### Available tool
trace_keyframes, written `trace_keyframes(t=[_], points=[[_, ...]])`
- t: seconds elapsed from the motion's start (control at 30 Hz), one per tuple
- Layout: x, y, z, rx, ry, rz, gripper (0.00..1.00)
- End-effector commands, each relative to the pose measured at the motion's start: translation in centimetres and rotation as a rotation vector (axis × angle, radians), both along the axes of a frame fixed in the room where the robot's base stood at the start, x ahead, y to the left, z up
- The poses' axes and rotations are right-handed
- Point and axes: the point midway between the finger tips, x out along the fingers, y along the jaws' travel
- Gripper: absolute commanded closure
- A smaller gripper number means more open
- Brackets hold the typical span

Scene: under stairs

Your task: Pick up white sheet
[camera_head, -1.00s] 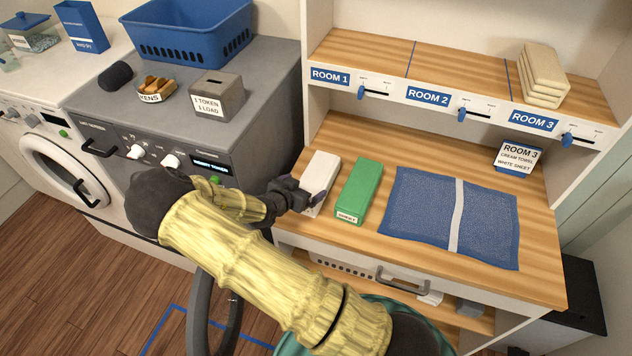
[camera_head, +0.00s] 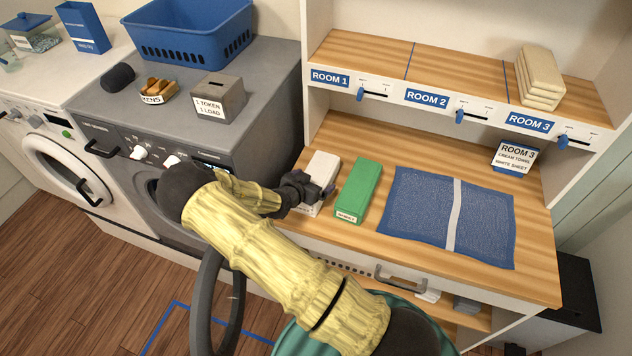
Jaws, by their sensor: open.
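A white folded block (camera_head: 323,167), which looks like the white sheet, lies on the wooden counter beside a green folded block (camera_head: 358,189). My gripper (camera_head: 318,193) is open at the front end of the white block. My fingers and wrist hide part of its front and its label. I cannot tell whether the fingers touch it. A card (camera_head: 514,158) standing at the right of the counter reads "ROOM 3 CREAM TOWEL WHITE SHEET".
A blue cloth with a white band (camera_head: 410,215) lies flat on the counter (camera_head: 535,262). Cream towels (camera_head: 541,76) are stacked on the shelf above, at the ROOM 3 section. A grey token box (camera_head: 218,97) and a blue basket (camera_head: 188,32) stand on the machines at left.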

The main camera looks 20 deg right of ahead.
Motion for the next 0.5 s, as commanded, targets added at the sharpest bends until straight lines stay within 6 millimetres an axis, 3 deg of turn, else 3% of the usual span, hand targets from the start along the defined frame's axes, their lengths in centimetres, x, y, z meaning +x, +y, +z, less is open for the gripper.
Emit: trace_keyframes(t=[0.07,0.33,0.5], points=[[0.00,0.00,0.01,0.000,0.000,0.000,0.00],[0.01,0.02,0.02,0.000,0.000,0.000,0.53],[0.06,0.01,0.13,-0.001,-0.003,0.000,0.54]])
